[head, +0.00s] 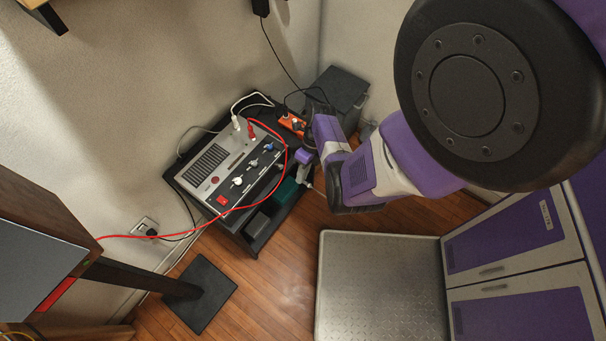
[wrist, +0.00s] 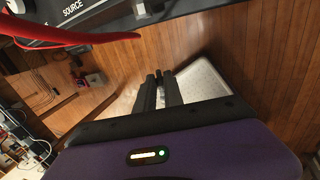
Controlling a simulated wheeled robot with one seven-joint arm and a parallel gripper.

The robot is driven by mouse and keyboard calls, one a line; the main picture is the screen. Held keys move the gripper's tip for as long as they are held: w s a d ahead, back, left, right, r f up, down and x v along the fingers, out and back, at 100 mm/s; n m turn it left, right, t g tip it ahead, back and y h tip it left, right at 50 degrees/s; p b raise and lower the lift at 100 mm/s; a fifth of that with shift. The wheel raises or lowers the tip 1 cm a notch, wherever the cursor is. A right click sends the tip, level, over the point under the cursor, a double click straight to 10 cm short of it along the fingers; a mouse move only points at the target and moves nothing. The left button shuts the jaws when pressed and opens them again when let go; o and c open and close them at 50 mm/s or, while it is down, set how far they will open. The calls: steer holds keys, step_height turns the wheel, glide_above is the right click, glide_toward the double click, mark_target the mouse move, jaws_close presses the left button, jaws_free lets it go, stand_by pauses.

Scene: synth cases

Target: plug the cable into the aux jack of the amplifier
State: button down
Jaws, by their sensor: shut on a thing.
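The grey amplifier (head: 209,165) sits on a black stand, its front panel with knobs and a red switch facing the lower right. In the wrist view a dark panel edge marked SOURCE (wrist: 72,8) crosses the top. I cannot make out the aux jack. My gripper (wrist: 166,80) is beside the amplifier, with its fingers nearly together on a small dark thing (wrist: 158,76), apparently the cable's plug. It is apart from the panel. The cable behind it cannot be followed. In the head view my arm hides most of the gripper.
A red lead (head: 285,160) loops over the amplifier's front and runs left; it hangs close in the wrist view (wrist: 75,37). A white plug (head: 236,122) stands on top. An orange power strip (head: 291,123) is behind. A metal plate (head: 380,290) lies on the floor.

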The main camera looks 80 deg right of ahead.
steer(key=shift+w+d+b, duration=0.35)
steer(key=shift+w+d, duration=0.15)
steer(key=shift+w, duration=0.3)
steer(key=shift+w+d+b, duration=0.35)
steer(key=shift+w+d, duration=0.15)
steer(key=shift+w, duration=0.3)
steer(key=shift+w+d+b, duration=0.35)
steer(key=shift+w+d, duration=0.15)
steer(key=shift+w, duration=0.3)
steer(key=shift+w+d, duration=0.45)
steer(key=shift+w, duration=0.25)
stand_by(0.9)
steer(key=shift+s+a+p, duration=0.25)
steer(key=shift+s+p, duration=0.05)
steer(key=shift+s, duration=0.1)
stand_by(0.4)
steer(key=shift+w+d, duration=0.25)
steer(key=shift+w, duration=0.15)
stand_by(1.7)
steer(key=shift+s+r, duration=0.1)
steer(key=shift+s+a+p, duration=0.25)
steer(key=shift+s+p, duration=0.05)
steer(key=shift+p, duration=0.05)
stand_by(0.7)
